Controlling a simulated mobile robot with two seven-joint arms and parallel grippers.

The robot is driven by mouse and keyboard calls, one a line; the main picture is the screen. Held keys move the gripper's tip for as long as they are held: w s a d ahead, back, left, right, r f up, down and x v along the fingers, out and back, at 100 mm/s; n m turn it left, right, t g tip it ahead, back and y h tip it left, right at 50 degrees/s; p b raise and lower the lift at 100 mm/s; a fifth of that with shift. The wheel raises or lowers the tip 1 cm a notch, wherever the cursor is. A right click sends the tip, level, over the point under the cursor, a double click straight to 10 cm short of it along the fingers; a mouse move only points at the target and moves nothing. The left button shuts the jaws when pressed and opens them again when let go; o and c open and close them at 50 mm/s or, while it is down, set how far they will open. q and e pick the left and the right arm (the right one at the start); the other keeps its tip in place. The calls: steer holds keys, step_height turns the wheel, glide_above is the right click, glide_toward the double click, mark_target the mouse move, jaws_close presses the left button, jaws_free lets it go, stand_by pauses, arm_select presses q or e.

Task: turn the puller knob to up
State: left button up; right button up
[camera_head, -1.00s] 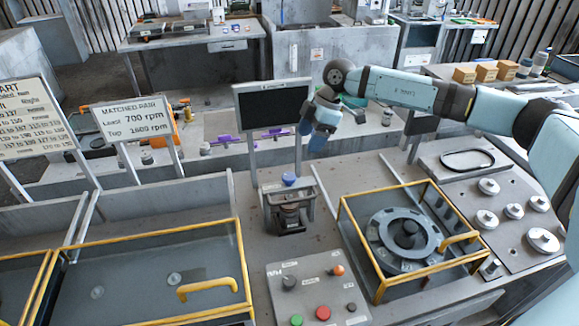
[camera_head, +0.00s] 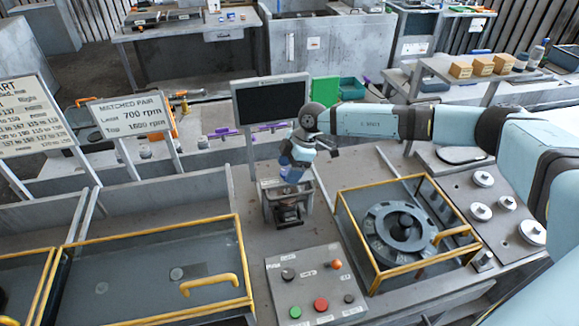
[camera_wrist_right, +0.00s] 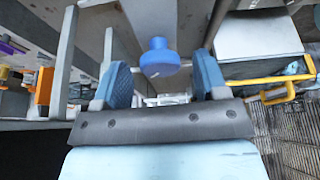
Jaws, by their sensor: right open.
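A small metal stand (camera_head: 285,205) with an upright frame is at the table's middle. A round blue knob (camera_wrist_right: 160,58) shows in the wrist view between and ahead of my right gripper's two blue fingers. The fingers are apart, and a gap shows on each side of the knob. In the head view my right gripper (camera_head: 293,174) hangs over the top of the stand and hides the knob there. The control panel (camera_head: 300,294) in front has a dark knob (camera_head: 288,274) and an orange knob (camera_head: 336,265); their labels are too small to read surely. My left gripper is out of view.
A black screen (camera_head: 270,103) stands behind the stand. A yellow-framed clear cover (camera_head: 375,276) over a round dark part is to the right, and another yellow-framed cover (camera_head: 150,321) is at left. Signs on posts stand far left.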

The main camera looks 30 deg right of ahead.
steer(key=c, duration=0.9)
steer(key=shift+c, duration=0.2)
steer(key=shift+n, duration=0.3)
